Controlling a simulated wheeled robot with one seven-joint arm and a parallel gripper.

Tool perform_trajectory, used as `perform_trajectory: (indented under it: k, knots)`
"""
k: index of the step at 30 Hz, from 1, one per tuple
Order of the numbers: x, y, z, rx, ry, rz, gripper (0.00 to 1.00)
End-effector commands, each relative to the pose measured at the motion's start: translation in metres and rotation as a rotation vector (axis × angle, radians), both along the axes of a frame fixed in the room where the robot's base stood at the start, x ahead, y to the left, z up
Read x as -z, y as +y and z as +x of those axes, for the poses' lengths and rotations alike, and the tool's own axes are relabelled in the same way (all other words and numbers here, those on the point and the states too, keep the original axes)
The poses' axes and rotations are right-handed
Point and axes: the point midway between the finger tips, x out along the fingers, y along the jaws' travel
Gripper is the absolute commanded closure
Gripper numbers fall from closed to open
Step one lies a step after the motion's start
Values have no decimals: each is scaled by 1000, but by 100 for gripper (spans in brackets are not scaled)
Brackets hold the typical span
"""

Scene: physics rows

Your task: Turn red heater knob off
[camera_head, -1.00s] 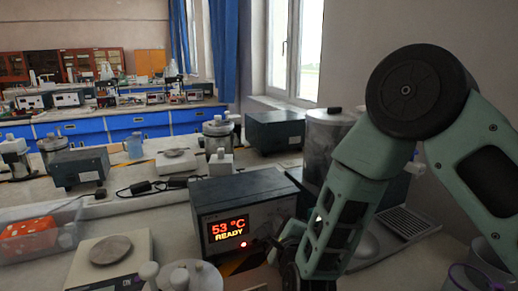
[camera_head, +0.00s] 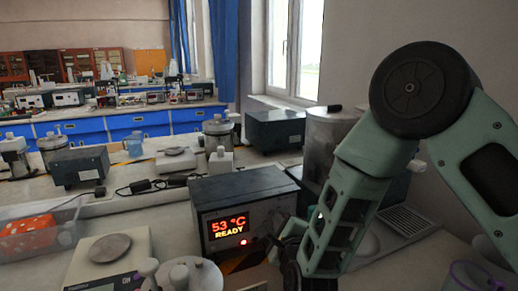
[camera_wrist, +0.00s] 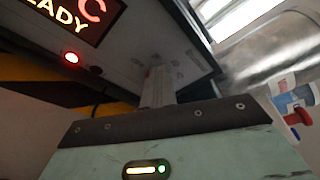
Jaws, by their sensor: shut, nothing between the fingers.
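The heater is a dark box (camera_head: 245,183) with a pale front panel, and its display (camera_head: 229,227) reads 53 °C READY. A small glowing red round spot (camera_head: 243,241) sits below the display; it also shows in the wrist view (camera_wrist: 71,58). I cannot tell whether it is a lamp or the knob. In the wrist view my gripper's pale fingers (camera_wrist: 158,88) are shut and empty, up close to the front panel and to the right of the red spot. Whether they touch anything is unclear. In the head view my arm hides the right part of the panel.
A balance (camera_head: 112,262) and a lidded metal vessel (camera_head: 205,277) stand in front of the heater. A large metal cylinder (camera_head: 325,140) stands behind it on the right, with a laptop (camera_head: 408,220) beside. A clear plastic box (camera_head: 35,235) is at the left.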

Motion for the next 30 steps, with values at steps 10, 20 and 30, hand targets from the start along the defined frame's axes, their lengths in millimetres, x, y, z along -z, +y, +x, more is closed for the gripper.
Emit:
perform_trajectory:
  k: [10,20,30]
  knots:
    - [5,-1,0,7,4,-3,100]
    - [8,1,-1,7,3,-3,100]
    - [11,3,-2,7,5,-3,100]
